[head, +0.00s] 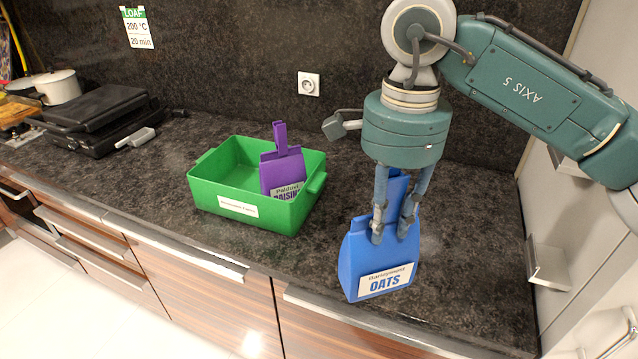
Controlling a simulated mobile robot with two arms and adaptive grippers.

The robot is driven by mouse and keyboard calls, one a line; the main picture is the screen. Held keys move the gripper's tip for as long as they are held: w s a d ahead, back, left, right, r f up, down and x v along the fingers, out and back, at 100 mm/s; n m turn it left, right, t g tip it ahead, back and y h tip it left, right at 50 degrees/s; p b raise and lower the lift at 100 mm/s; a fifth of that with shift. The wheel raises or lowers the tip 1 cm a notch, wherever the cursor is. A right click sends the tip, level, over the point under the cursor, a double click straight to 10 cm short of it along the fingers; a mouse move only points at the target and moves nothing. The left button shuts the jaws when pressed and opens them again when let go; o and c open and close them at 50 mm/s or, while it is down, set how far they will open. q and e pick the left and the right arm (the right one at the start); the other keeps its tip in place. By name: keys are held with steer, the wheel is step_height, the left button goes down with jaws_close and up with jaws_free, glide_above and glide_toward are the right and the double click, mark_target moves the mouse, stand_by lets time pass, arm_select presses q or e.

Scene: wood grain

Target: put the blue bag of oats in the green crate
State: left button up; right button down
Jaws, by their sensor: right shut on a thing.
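The blue bag of oats (352,265) is in the head view, right of the middle, at the front part of the dark counter. Its label reads OATS. My right gripper (394,232) comes down from above and is shut on the upper part of the bag. I cannot tell whether the bag's base touches the counter. The green crate (209,196) stands on the counter to the left of the bag. A purple bag of raisins (283,172) is in the crate's right part, and the crate's left part is empty. My left gripper is not in view.
A black grill-like appliance (95,120) and a pale pot (59,87) stand at the far left. A socket (308,84) and a paper note (137,28) are on the back wall. A white cabinet side bounds the counter on the right. The counter's front edge lies close below the bag.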

steer(key=s+d+f+n, duration=0.5)
steer(key=d+f+n, duration=0.1)
steer(key=f, duration=0.1)
steer(key=s+d+f+n, duration=0.4)
steer(key=d+f+n, duration=0.2)
steer(key=f+n, duration=0.1)
steer(key=shift+s+f+n, duration=0.3)
steer(key=shift+s+f, duration=0.1)
steer(key=shift+f, duration=0.25)
